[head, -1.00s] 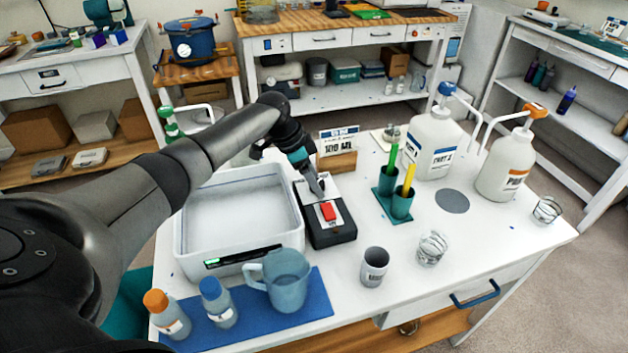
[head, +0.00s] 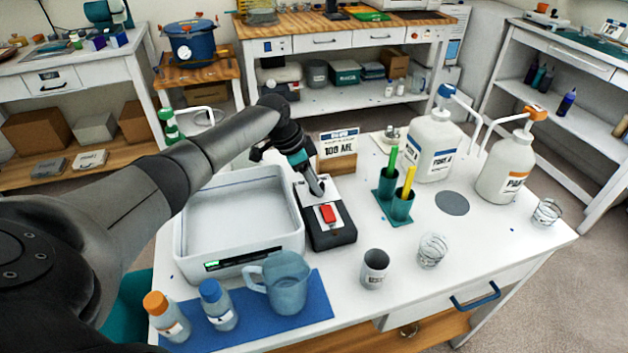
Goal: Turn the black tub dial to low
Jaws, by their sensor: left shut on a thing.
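A black control box (head: 330,237) with a white top plate and a red rocker switch (head: 327,214) stands on the white table, touching or very near the right side of the white tub (head: 240,262). My left gripper (head: 317,190) points down at the far half of the box's top plate, behind the red switch. It is shut on the dial there, which its fingers hide. The dial's pointer and its marks are too small and covered to read. The tub has a small green-lit display on its front. My right gripper is not in view.
A blue mat (head: 245,328) with a jug (head: 287,284) and two small bottles lies in front of the tub. A grey cup (head: 374,268), a teal pen holder (head: 398,207) and two pump bottles (head: 433,150) stand to the right. A sign (head: 338,143) stands behind the box.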

